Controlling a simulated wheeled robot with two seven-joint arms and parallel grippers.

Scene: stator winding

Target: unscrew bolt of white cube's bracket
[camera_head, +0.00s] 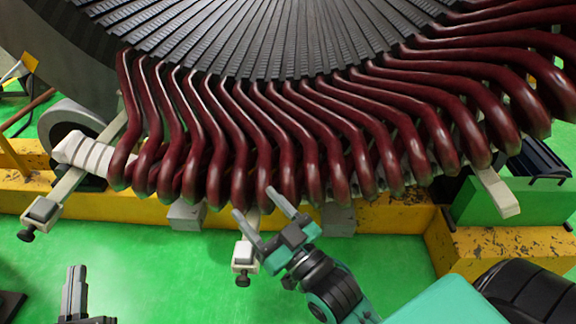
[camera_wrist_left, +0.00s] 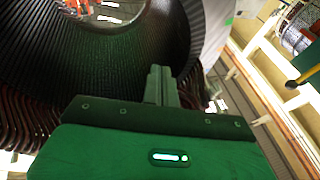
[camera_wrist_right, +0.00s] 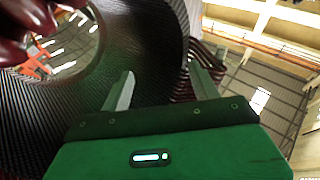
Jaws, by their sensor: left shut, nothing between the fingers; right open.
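A pale bracket with a white cube (camera_head: 245,251) at its end sticks out below the dark red coils at the middle of the head view. A dark bolt (camera_head: 243,281) hangs under that cube. My right gripper (camera_head: 255,202) is open and empty, just above and right of the cube; its fingers overlap the bracket bar in the picture, and contact cannot be told. Its spread fingers also show in the right wrist view (camera_wrist_right: 160,78). My left gripper (camera_head: 76,280) is shut and empty at the lower left; its closed fingers show in the left wrist view (camera_wrist_left: 158,82).
The stator's dark red coils (camera_head: 270,140) overhang the workspace. Another bracket with a grey-topped block (camera_head: 43,209) and dark bolt (camera_head: 27,234) is at left. A pale bar end (camera_head: 497,193) juts out at right. A yellow beam (camera_head: 390,217) runs behind; green floor (camera_head: 150,265) is clear.

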